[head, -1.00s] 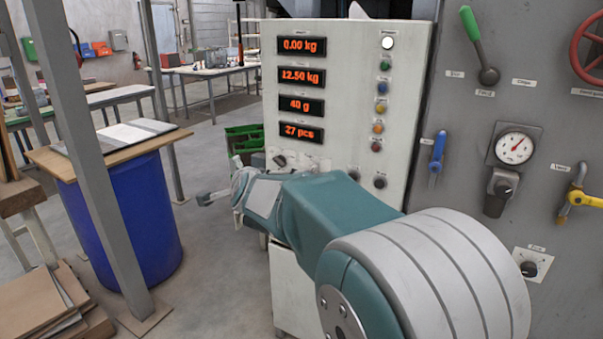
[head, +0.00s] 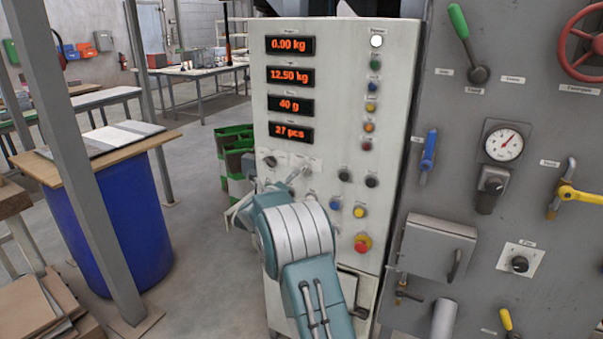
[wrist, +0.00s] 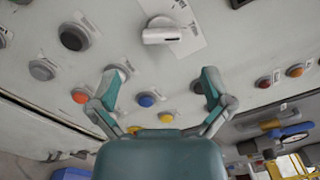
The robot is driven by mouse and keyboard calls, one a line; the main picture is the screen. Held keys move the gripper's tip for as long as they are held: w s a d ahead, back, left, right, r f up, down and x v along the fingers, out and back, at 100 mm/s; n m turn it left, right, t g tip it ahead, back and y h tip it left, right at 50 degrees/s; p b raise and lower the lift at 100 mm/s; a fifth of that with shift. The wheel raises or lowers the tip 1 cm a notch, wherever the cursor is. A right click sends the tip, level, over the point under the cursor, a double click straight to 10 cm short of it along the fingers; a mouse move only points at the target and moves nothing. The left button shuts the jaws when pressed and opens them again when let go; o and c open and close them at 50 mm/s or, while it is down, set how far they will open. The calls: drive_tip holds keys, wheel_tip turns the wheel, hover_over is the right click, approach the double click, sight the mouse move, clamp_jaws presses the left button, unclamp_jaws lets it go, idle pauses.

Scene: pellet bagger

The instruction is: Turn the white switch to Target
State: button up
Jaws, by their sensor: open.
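The white switch (wrist: 160,34) is a round knob with a bar handle on a pale label plate, at the top middle of the wrist view. Its bar lies nearly level there; the plate's lettering is too small to read. My gripper (wrist: 162,76) is open, its two teal-tipped fingers spread apart below the switch in that view, with nothing between them. In the head view my gripper (head: 292,178) is at the lower left of the pale control panel (head: 345,100), partly hidden by my arm. I cannot clearly make out the switch there.
A black knob (wrist: 73,37), a blue button (wrist: 146,100) and an orange button (wrist: 80,95) are near my fingers. The panel has red displays (head: 290,104) and a red emergency button (head: 362,243). A grey machine wall (head: 460,130) stands right.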

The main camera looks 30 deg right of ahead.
sight(302, 175)
drive_tip(key=x, duration=0.7)
drive_tip(key=shift+w+d, duration=0.15)
drive_tip(key=shift+d, duration=0.1)
drive_tip(key=c, duration=1.1)
